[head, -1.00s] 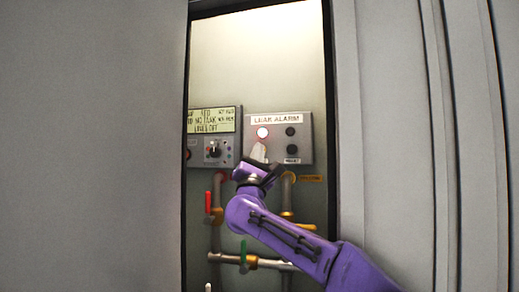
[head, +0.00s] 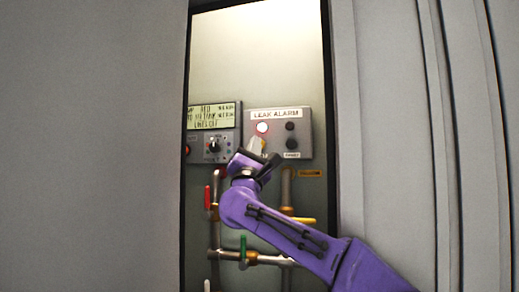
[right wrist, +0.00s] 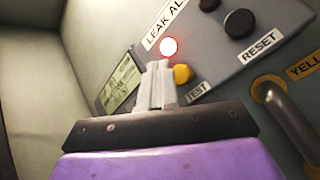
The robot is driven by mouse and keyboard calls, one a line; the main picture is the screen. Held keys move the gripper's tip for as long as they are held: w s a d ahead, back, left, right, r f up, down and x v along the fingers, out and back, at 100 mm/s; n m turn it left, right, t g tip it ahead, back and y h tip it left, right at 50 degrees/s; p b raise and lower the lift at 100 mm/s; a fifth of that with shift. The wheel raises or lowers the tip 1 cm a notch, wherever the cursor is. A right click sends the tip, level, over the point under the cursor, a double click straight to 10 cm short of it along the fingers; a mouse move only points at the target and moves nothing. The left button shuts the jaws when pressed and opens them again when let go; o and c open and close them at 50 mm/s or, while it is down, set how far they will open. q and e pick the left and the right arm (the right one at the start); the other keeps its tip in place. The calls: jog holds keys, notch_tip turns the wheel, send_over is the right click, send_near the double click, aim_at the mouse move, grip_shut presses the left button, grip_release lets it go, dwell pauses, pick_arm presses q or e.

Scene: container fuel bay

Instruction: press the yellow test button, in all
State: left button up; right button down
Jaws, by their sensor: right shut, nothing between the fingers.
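The yellow test button (right wrist: 183,74) shows in the right wrist view, above the TEST label, partly behind my fingers. My right gripper (head: 257,144) is shut and empty in front of the leak alarm panel (head: 301,146). In the right wrist view its fingertips (right wrist: 158,66) overlap the button's left side, just below the red lit lamp (right wrist: 168,47). I cannot tell whether they touch the button. My left gripper is in neither view.
A display panel with a knob (head: 214,145) sits left of the alarm panel. Pipes with a red handle (head: 207,197) and a green handle (head: 243,247) run below. A dark RESET button (right wrist: 239,23) is nearby. Grey walls frame the narrow opening.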

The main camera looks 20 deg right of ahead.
jog(key=s+a+b, duration=0.2)
jog(key=s, duration=0.1)
jog(key=shift+a, duration=0.1)
dwell(0.7)
